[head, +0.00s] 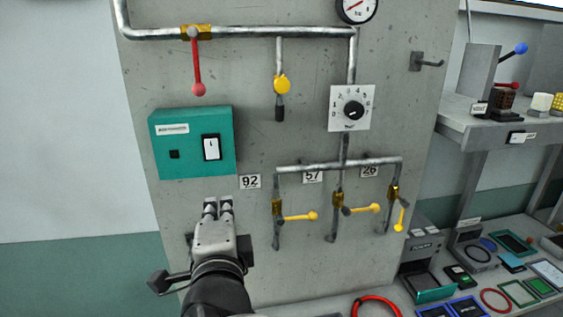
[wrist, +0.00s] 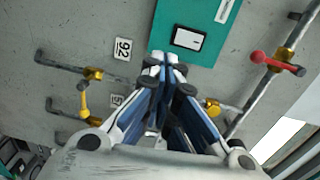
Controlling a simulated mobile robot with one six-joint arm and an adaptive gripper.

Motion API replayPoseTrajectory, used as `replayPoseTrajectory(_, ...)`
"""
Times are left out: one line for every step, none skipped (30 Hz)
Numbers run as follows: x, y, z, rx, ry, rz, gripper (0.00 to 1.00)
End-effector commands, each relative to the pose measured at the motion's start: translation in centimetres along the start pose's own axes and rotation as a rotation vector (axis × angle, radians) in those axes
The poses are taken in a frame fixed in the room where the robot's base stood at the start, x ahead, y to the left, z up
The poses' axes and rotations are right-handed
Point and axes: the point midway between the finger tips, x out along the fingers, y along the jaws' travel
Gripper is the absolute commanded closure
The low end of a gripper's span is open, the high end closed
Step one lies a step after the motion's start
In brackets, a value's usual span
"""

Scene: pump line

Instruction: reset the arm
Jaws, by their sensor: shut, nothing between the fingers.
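My gripper (head: 217,207) is shut and empty in front of the grey panel (head: 290,247), just below the teal box (head: 193,160). In the wrist view my gripper (wrist: 165,60) shows its fingertips together, with the teal box (wrist: 208,12) beyond them. The arm reaches up from the bottom of the head view. Whether the fingertips touch the panel I cannot tell.
Pipes with a red-handled valve (head: 197,65), a yellow valve (head: 282,85), a dial (head: 352,109) and a gauge (head: 357,8) are on the panel. Yellow-handled valves (head: 300,216) sit lower right. A cluttered bench (head: 400,308) stands at the right. The left wall is clear.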

Motion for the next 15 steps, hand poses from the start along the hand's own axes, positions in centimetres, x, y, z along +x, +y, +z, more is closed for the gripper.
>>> replayPoseTrajectory(0.1,0.5,-0.4,-0.017,-0.008,0.009,1.00)
replayPoseTrajectory(0.1,0.8,-0.6,-0.033,-0.018,0.019,1.00)
replayPoseTrajectory(0.1,1.5,-1.0,-0.067,-0.037,0.036,1.00)
replayPoseTrajectory(0.1,2.1,-1.4,-0.100,-0.055,0.053,1.00)
replayPoseTrajectory(0.0,2.9,-1.8,-0.139,-0.077,0.073,1.00)
replayPoseTrajectory(-0.3,4.1,-2.5,-0.202,-0.109,0.104,1.00)
replayPoseTrajectory(-0.6,5.1,-3.1,-0.255,-0.135,0.128,1.00)
replayPoseTrajectory(-1.0,6.1,-3.7,-0.311,-0.162,0.154,1.00)
replayPoseTrajectory(-1.7,7.7,-4.6,-0.391,-0.199,0.192,1.00)
replayPoseTrajectory(-2.4,8.9,-5.3,-0.452,-0.226,0.223,1.00)
replayPoseTrajectory(-3.1,10.2,-6.1,-0.513,-0.252,0.255,1.00)
replayPoseTrajectory(-4.2,12.0,-7.2,-0.594,-0.287,0.299,1.00)
replayPoseTrajectory(-5.1,13.3,-8.1,-0.654,-0.313,0.335,1.00)
replayPoseTrajectory(-6.1,14.8,-9.0,-0.714,-0.338,0.373,1.00)
replayPoseTrajectory(-7.6,16.7,-10.3,-0.792,-0.372,0.427,1.00)
